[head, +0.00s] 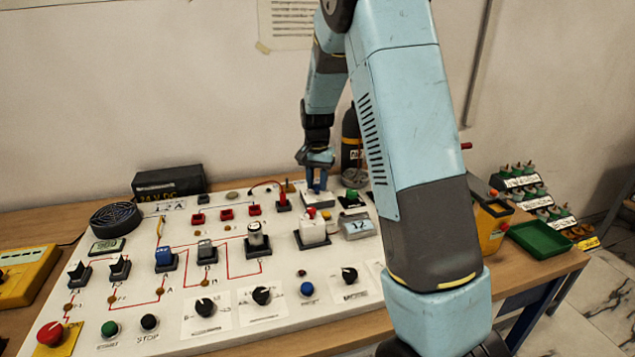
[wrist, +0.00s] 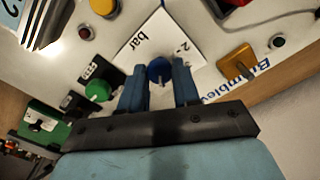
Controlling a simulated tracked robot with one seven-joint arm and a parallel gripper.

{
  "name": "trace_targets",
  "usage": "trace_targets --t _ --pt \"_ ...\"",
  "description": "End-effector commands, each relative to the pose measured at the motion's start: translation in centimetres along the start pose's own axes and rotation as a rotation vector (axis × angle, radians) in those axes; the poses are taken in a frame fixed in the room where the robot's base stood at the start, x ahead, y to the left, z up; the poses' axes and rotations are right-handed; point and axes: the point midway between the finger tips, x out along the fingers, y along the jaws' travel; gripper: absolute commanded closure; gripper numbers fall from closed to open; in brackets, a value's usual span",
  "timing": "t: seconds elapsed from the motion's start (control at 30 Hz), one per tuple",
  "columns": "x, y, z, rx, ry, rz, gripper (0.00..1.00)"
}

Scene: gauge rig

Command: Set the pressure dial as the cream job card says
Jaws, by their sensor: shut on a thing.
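The pressure dial is a small blue knob (wrist: 159,68) on a white plate (wrist: 137,44) marked "bar", with a figure that looks like a 2 at its right. My gripper (wrist: 158,78) has one blue finger on each side of the knob and is shut on it. The dial's setting cannot be read. In the head view my gripper (head: 317,182) reaches down at the back right of the white panel and hides the knob. A pale cream sheet (head: 287,22), perhaps the job card, hangs on the wall, cut off at the top; its print is too small to read.
The white panel (head: 230,290) carries switches, black knobs and sockets. In the wrist view a green knob (wrist: 98,91) stands left of my fingers and a yellow-orange part (wrist: 236,63) right. A dark bottle (head: 350,140) stands behind my gripper; a green tray (head: 541,240) lies right.

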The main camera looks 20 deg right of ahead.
Motion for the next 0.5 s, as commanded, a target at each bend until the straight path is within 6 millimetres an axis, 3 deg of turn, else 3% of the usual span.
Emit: trace_targets --t 0.5 --pt "-0.12 -0.12 -0.08 -0.059 0.003 -0.003 0.99"
